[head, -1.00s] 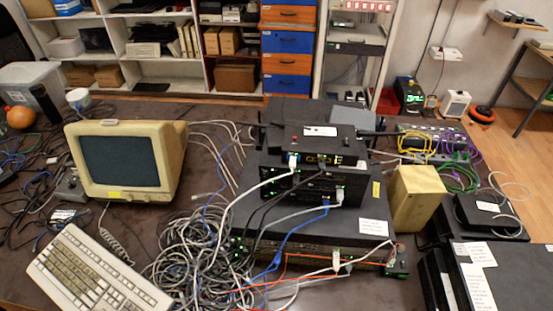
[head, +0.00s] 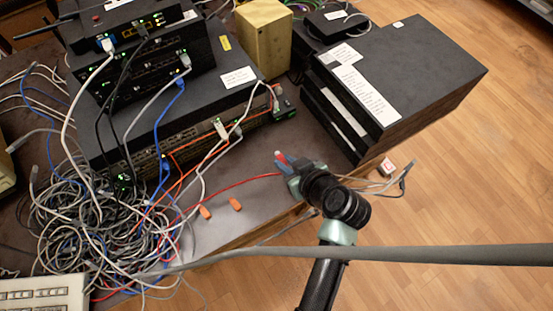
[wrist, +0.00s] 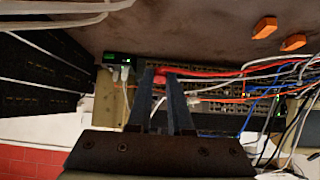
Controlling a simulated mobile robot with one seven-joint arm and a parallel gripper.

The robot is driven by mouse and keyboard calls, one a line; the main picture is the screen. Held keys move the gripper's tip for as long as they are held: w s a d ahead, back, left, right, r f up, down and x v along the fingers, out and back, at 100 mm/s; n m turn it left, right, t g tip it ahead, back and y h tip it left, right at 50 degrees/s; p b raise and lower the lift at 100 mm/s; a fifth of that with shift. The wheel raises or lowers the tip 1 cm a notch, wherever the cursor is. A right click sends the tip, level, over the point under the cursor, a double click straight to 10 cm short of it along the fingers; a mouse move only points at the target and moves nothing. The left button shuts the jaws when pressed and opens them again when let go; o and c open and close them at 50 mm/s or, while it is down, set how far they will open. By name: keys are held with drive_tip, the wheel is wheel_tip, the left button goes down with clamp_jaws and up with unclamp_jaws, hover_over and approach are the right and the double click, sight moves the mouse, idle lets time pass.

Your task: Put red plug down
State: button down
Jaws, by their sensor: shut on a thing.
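My gripper (head: 284,163) is low over the front edge of the dark table (head: 322,135), to the right of the stacked network units. It is shut on the red plug (head: 280,156), of which only a small red bit shows between the fingers. In the wrist view the red plug (wrist: 161,73) sits between the two fingertips (wrist: 160,80), its body partly hidden by them. Its red cable (head: 250,180) runs left toward the cable tangle; it also trails right in the wrist view (wrist: 205,73). I cannot tell whether the plug touches the table.
Black network units (head: 185,120) with plugged cables stand left of my gripper. Two orange pieces lie on the table near the front edge (head: 235,204). A black stack with white labels (head: 420,80) stands to the right. A cable tangle (head: 85,215) covers the left.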

wheel_tip(320, 180, down, 7)
drive_tip(key=shift+f+b, duration=0.1)
drive_tip(key=shift+b, duration=0.2)
